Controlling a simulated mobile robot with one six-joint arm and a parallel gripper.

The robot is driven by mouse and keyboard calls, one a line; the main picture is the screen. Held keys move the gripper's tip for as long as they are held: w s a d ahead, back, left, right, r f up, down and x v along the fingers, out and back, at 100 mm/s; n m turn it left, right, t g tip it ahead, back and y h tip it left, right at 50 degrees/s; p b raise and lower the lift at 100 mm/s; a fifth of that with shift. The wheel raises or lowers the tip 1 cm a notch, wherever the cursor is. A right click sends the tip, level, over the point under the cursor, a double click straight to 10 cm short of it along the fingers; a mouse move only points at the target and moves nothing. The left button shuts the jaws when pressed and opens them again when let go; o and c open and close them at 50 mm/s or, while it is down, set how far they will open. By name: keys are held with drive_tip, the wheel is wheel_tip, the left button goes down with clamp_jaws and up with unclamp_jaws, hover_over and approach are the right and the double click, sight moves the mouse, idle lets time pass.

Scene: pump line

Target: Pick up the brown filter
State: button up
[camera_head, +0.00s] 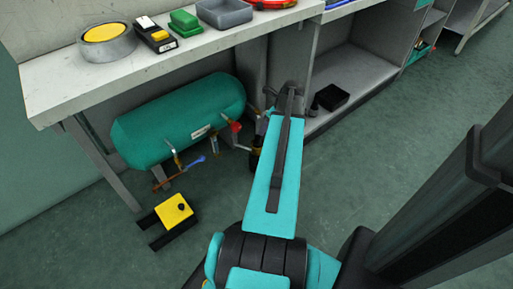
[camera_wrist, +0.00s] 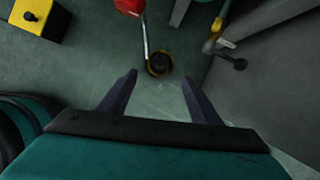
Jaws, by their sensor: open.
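A small dark round thing with a brownish-yellow rim (camera_wrist: 160,64) is in the upper middle of the wrist view, near the floor. It may be the brown filter, but its dark top makes the colour hard to tell. My gripper (camera_wrist: 159,79) is open and empty, its two dark fingers spread below and to either side of this thing in the picture. They do not visibly touch it. In the head view a dark and yellowish part (camera_head: 256,151) shows just left of my arm, which hides what lies behind it.
A teal tank (camera_head: 180,118) with pipes and a red-handled valve (camera_head: 236,127) lies under the workbench (camera_head: 190,62). A yellow box (camera_head: 175,210) stands on the floor. A grey shelf unit (camera_head: 360,75) is close on the right.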

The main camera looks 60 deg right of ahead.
sight(258, 137)
drive_tip(key=shift+d, duration=0.1)
idle(0.3)
drive_tip(key=b+x, duration=0.3)
drive_tip(key=x, duration=0.5)
drive_tip(key=shift+w+f, duration=0.15)
drive_tip(key=shift+f, duration=0.1)
drive_tip(key=shift+f, duration=0.1)
drive_tip(key=shift+w+b+x, duration=0.2)
drive_tip(key=shift+b+x, duration=1.5)
drive_tip(key=shift+x, duration=0.8)
drive_tip(key=shift+c, duration=0.2)
drive_tip(key=c, duration=1.2)
drive_tip(key=shift+o, duration=0.2)
drive_tip(key=shift+r, duration=0.25)
